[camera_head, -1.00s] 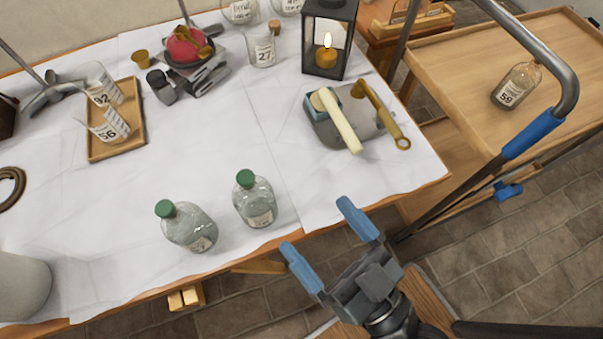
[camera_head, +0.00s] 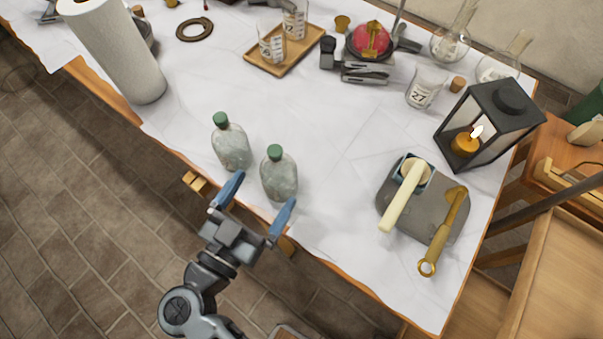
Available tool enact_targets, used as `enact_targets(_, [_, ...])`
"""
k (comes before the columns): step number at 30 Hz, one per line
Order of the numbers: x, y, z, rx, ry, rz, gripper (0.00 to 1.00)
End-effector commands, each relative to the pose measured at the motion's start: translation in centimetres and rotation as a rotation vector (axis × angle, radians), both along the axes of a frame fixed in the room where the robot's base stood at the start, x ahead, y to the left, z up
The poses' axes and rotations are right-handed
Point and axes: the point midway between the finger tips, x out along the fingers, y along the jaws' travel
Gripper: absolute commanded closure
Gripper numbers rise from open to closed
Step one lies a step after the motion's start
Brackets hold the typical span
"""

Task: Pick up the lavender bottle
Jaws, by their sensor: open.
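Two clear glass bottles with green caps stand upright near the table's front edge, a left bottle (camera_head: 232,150) and a right bottle (camera_head: 279,179). No readable label faces me now, so I cannot tell which is the lavender one. My gripper (camera_head: 265,188) is open and empty, with blue fingertips pointing at the table. The right bottle shows largely between the lines of the two fingers, just beyond the tips. The left fingertip shows just below the left bottle's base. I cannot tell the gripper's height or whether it touches either bottle.
The white-covered table (camera_head: 340,130) is clear behind the bottles. A paper roll (camera_head: 115,50) stands left. A grey board (camera_head: 395,200) with a pale-handled tool and a brass tool lies right, near a candle lantern (camera_head: 487,125). Beakers stand on a wooden tray (camera_head: 262,62) at the back.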

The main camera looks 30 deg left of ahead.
Motion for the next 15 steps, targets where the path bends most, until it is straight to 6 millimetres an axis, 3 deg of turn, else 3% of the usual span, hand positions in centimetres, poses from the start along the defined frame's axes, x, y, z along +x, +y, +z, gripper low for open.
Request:
enact_targets(11, [3.2, 0.3, 0.0, -0.007, 0.005, -0.002, 0.00])
enact_targets(15, [5.2, 0.0, -0.1, -0.007, 0.004, -0.003, 0.00])
